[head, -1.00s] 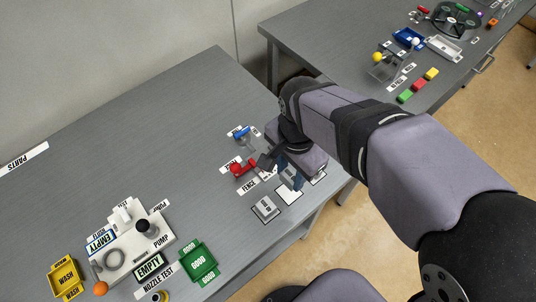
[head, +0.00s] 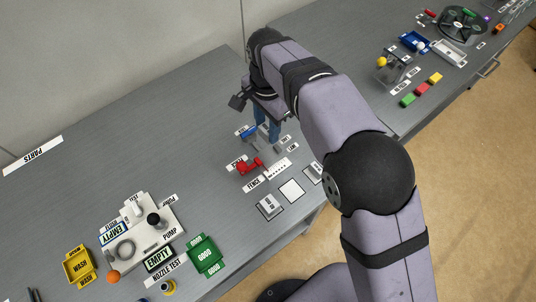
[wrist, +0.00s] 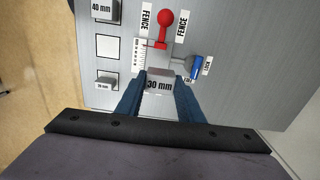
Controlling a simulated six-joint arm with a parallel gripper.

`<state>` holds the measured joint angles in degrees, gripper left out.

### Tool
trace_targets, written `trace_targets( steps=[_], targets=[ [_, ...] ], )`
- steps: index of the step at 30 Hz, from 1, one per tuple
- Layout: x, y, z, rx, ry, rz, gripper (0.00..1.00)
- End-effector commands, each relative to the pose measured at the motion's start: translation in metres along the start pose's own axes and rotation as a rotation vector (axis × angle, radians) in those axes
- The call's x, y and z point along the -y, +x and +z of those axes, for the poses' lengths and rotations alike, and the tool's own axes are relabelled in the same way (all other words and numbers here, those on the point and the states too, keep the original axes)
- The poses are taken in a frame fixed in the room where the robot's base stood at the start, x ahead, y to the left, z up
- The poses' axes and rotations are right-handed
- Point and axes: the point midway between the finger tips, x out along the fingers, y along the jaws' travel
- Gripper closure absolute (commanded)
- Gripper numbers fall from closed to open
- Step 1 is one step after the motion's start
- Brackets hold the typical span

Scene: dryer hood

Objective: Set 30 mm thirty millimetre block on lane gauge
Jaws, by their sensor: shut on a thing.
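My gripper (wrist: 160,88) is shut on the grey block marked 30 mm (wrist: 160,85), which sits between its two blue fingers in the wrist view. In the head view my gripper (head: 267,130) points down behind the red fence piece, near the blue-handled part (head: 247,132). The gauge area shows a red knobbed fence piece (wrist: 164,22), a white scale strip (wrist: 139,55) and a blue part (wrist: 195,68) beside small labels. The block is in front of this area in the wrist view. I cannot tell whether its underside touches anything.
An empty white square (head: 292,190) lies between two grey blocks, one marked 40 mm (wrist: 103,10) and a smaller one (wrist: 106,83). A pump fixture (head: 140,240), a yellow tray (head: 79,265) and a green tray (head: 205,255) stand at the lower left.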

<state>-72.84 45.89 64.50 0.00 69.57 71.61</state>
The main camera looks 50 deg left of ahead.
Motion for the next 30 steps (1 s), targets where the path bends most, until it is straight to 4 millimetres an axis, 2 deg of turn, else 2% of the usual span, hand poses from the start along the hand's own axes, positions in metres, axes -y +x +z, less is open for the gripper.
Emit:
trace_targets(
  steps=[8, 11, 21, 30],
  targets=[
    [-0.005, 0.001, 0.002, 0.0, 0.022, 0.001, 0.91],
    [-0.006, 0.01, 0.002, 0.001, 0.022, 0.004, 0.91],
    [-0.006, 0.056, 0.002, 0.001, 0.022, 0.002, 0.91],
    [-0.005, 0.065, 0.002, 0.0, 0.022, 0.001, 0.91]
  ],
)
